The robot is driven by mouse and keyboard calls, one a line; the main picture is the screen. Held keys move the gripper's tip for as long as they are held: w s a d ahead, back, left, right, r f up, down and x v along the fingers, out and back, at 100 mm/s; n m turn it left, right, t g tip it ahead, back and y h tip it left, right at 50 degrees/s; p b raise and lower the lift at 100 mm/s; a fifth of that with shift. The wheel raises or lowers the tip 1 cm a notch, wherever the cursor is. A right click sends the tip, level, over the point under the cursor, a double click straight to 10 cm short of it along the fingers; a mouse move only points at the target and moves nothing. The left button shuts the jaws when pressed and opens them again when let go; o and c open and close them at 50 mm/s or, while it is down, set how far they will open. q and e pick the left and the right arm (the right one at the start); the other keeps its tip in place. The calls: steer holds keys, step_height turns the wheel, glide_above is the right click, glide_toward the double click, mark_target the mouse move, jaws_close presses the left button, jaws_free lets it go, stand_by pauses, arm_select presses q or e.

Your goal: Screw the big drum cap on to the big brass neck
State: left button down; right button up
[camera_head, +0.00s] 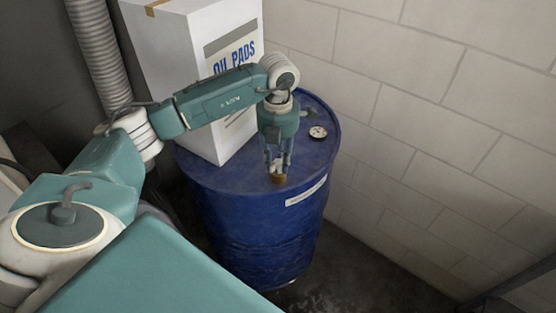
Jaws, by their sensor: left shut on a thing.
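My left gripper (278,167) points down over the front part of the blue drum's top. It is shut on a small pale thing between its fingers, which looks like the big drum cap; the fingers hide much of it. The big brass neck (279,180) stands on the drum lid right below the fingertips. The held cap is over or on the neck; I cannot tell whether they touch or how level the cap sits. My right gripper is not in view.
The blue drum (262,235) stands near a pale block wall (440,130). A white box marked OIL PADS (185,60) stands on its lid, close to my left arm. A small round pale fitting (318,132) is on the lid at the right. A ribbed hose (95,50) hangs at the left.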

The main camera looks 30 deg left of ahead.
arm_select(q)
steer(key=shift+f+m+b, duration=0.2)
steer(key=shift+m+b, duration=0.15)
steer(key=shift+m, duration=0.45)
steer(key=m+b, duration=0.1)
steer(key=m, duration=0.2)
steer(key=shift+m, duration=0.3)
steer(key=m+b, duration=0.2)
steer(key=m, duration=0.4)
steer(key=shift+m+b, duration=0.3)
steer(key=shift+b, duration=0.05)
steer(key=m+b, duration=0.2)
steer(key=m, duration=0.4)
steer(key=shift+m, duration=0.3)
steer(key=m+b, duration=0.1)
steer(key=m, duration=0.5)
steer(key=shift+r, duration=0.15)
steer(key=c, duration=1.3)
jaws_free()
steer(key=shift+r, duration=0.1)
